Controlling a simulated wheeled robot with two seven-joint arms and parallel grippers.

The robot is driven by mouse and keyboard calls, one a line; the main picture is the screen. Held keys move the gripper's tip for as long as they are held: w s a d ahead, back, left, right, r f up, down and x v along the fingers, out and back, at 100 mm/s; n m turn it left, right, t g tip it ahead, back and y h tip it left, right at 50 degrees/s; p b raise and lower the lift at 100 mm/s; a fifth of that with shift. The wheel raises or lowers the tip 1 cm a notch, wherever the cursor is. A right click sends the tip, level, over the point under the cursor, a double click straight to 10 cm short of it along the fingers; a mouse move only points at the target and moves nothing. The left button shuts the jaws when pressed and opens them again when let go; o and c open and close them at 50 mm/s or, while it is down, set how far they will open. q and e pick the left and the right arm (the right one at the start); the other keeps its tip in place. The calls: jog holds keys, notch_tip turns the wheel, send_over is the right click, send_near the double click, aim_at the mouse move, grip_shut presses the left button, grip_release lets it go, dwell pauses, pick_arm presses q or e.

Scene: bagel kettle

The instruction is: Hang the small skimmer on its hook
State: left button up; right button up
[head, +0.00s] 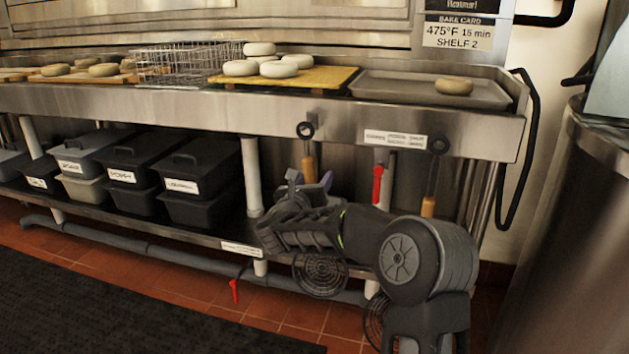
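A skimmer with a wooden handle (309,169) and a round wire head (320,273) hangs upright below the left black hook (305,130) on the counter's front edge. My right gripper (309,186) is at this handle, with a finger on either side of it. The gripper body hides the skimmer's middle, and I cannot tell whether the fingers touch the handle. A second skimmer, with its wooden handle (428,207) showing, hangs below the right black hook (438,146). My arm partly hides its wire head (374,322). I cannot tell which skimmer is smaller. My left gripper is out of view.
The steel counter (200,104) holds a wire basket (188,63), a yellow board (333,79) with bagels and a grey tray (400,88) with one bagel. Red valve handles (378,183) and pipes lie below. A steel kettle (575,230) stands right.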

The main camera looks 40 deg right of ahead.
jog(key=shift+s+a+f, duration=0.1)
jog(key=p+v, duration=0.1)
jog(key=v, duration=0.6)
jog(key=shift+s+a, duration=0.15)
jog(key=shift+a, duration=0.05)
dwell(0.6)
